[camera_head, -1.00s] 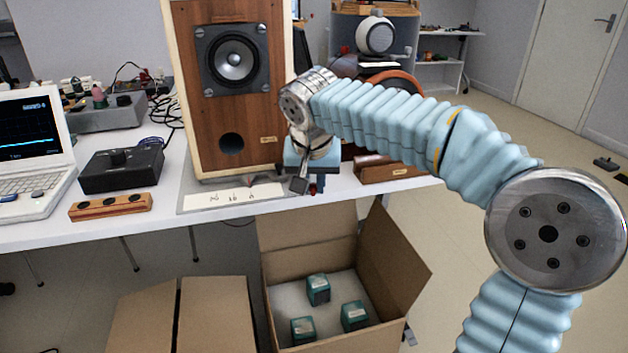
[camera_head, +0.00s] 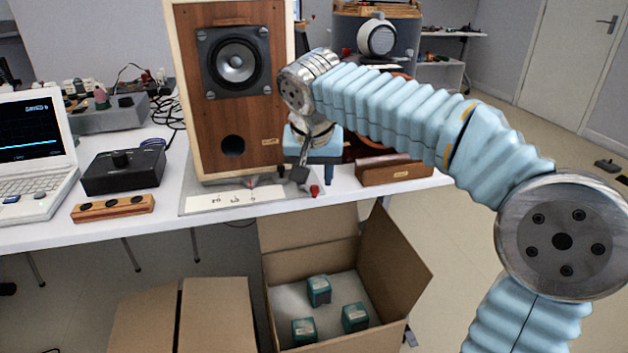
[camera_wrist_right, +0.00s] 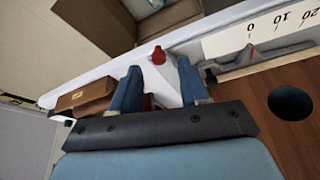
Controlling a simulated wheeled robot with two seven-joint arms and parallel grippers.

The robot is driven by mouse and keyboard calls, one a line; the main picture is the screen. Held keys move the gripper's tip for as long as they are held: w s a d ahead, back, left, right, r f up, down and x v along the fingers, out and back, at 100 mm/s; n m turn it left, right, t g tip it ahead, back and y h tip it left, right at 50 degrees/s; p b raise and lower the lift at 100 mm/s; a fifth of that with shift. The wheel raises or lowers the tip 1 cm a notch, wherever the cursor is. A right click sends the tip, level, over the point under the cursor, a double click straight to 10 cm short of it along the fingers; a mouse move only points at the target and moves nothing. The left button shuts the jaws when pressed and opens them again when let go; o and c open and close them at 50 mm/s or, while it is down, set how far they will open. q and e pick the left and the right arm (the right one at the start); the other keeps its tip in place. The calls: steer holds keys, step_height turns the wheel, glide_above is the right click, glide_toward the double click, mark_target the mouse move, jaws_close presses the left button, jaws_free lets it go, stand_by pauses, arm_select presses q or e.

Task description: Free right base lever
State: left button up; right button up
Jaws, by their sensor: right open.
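The wooden speaker (camera_head: 197,130) stands upright on a base plate (camera_head: 196,202) with a printed scale strip. The right base lever is a dark bar with a red knob (camera_head: 314,190) at the plate's right front corner, partly hidden by my right gripper (camera_head: 316,176). In the right wrist view the red knob (camera_wrist_right: 158,55) shows between and just beyond the fingertips of my open right gripper (camera_wrist_right: 157,80). I cannot tell whether a finger touches the lever. The scale strip (camera_wrist_right: 228,40) lies right of the knob there. My left gripper is not in view.
A wooden block (camera_head: 392,170) lies right of my gripper on the table. A black box (camera_head: 124,170), wooden strip (camera_head: 112,208) and laptop (camera_head: 38,150) stand left. An open carton (camera_head: 402,262) with small teal boxes is below the table's front edge.

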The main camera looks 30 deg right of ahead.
steer(key=p+v, duration=0.1)
steer(key=v, duration=0.9)
steer(key=shift+s+r, duration=0.1)
